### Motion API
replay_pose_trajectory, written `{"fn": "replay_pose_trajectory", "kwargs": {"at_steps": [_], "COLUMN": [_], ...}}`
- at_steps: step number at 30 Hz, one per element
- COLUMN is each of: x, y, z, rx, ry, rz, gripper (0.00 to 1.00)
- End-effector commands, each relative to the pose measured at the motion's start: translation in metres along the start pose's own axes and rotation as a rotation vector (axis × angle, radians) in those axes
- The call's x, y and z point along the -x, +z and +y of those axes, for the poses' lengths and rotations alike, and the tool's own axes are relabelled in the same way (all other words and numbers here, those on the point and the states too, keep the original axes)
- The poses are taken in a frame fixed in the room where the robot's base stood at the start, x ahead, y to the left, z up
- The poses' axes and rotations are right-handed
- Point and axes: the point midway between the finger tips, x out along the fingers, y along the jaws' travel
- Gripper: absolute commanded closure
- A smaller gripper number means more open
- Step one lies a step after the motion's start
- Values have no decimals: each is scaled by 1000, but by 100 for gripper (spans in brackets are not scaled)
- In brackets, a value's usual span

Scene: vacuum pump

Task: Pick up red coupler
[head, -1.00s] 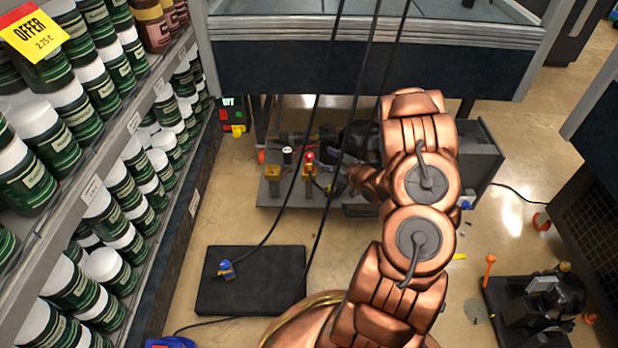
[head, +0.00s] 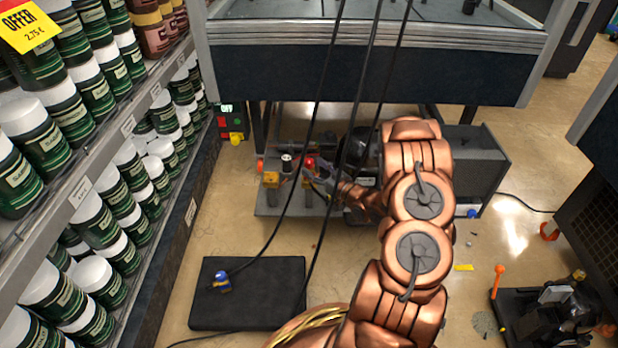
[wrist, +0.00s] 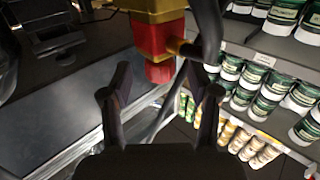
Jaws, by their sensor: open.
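The red coupler (head: 309,162) is a small red piece at a yellow stand on the grey pump base under the cabinet. In the wrist view, a red block-shaped part (wrist: 154,42) with a yellow collar fills the upper middle, and a dark hose runs beside it. My gripper (head: 318,178) is just right of and slightly below the red piece in the head view. The wrist view shows my gripper (wrist: 168,88) open, its two dark fingers spread with the red part beyond their tips. Nothing is held. The contact area is partly hidden by my arm.
A yellow fitting (head: 271,180) stands left of the coupler. Black cables hang in front. A shelf of green jars (head: 45,140) lines the left side. A black mat (head: 245,310) with a blue connector (head: 222,283) lies on the floor. The cabinet (head: 370,75) overhangs the pump.

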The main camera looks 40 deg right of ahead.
Motion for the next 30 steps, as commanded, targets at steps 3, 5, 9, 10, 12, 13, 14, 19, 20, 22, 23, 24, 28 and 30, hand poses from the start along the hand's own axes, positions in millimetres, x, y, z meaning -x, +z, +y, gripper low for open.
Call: {"fn": "replay_pose_trajectory", "kwargs": {"at_steps": [3, 5, 9, 10, 12, 13, 14, 19, 20, 22, 23, 24, 28, 30], "x": [-16, -22, -29, -30, -31, -31, -31, -30, -30, -30, -30, -30, -30, -30], "y": [4, 3, 2, 2, 2, 2, 2, 2, 2, 2, 2, 2, 2, 2], "z": [0, 0, 0, 0, 0, 0, 0, 0, 0, 0, 0, 0, 0, 0], "rx": [2, 3, 1, 1, 0, 0, 0, -1, -1, -1, -1, -1, -1, -1], "ry": [-4, -2, -1, -1, 0, 0, 0, 0, 0, 0, 0, 0, 0, -1], "rz": [4, 4, 2, 2, 1, 1, 1, 1, 0, 0, 1, 1, 1, 1], "gripper": [39, 39, 39, 39, 39, 39, 39, 46, 49, 56, 59, 63, 77, 84]}}
